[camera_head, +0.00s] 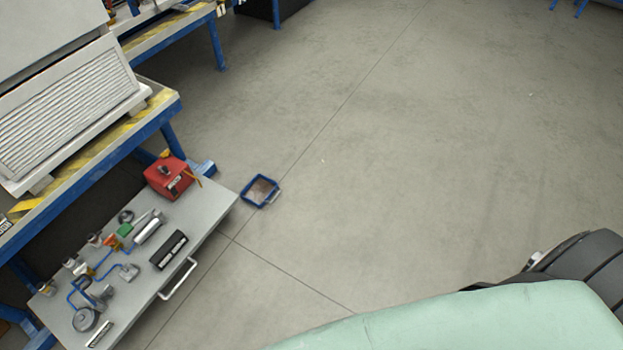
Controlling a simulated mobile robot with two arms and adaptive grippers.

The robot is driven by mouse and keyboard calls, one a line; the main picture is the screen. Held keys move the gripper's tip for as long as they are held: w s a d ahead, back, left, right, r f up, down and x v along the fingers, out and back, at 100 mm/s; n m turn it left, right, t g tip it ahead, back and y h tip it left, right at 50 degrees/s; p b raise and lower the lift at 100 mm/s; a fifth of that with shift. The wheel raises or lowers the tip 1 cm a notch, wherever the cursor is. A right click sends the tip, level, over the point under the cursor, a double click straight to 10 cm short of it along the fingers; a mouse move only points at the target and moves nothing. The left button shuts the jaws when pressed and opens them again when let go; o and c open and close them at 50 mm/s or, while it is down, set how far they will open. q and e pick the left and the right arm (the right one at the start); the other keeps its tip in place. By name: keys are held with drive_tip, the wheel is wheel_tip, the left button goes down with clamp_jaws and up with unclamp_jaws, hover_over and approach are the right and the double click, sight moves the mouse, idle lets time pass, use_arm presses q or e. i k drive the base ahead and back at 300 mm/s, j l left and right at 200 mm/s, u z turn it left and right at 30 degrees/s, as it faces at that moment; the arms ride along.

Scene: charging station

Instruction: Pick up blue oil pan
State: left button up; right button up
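The blue oil pan (247,194) lies on the concrete floor, left of the picture's middle. It is a small square pan with a blue rim, a brownish inside and a grey handle at its lower right side. It stands close to the far right corner of a grey cart, with nothing on top of it. Neither of my grippers shows in the head view, so their state cannot be seen.
A grey cart (222,206) with a red box (168,177), tools and parts stands at the lower left. Blue-framed benches (160,113) line the left side. A pale green surface (470,325) and a tyre (580,268) fill the lower right. The middle floor is clear.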

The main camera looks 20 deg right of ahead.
sight(258, 193)
drive_tip(key=z, duration=0.25)
drive_tip(key=u, duration=0.5)
drive_tip(key=i+l+u, duration=0.35)
drive_tip(key=l, duration=0.25)
drive_tip(key=i+l+u, duration=0.2)
drive_tip(key=l+u, duration=0.15)
drive_tip(key=l, duration=0.25)
drive_tip(key=i+l+u, duration=0.2)
drive_tip(key=l, duration=0.15)
drive_tip(key=k, duration=0.1)
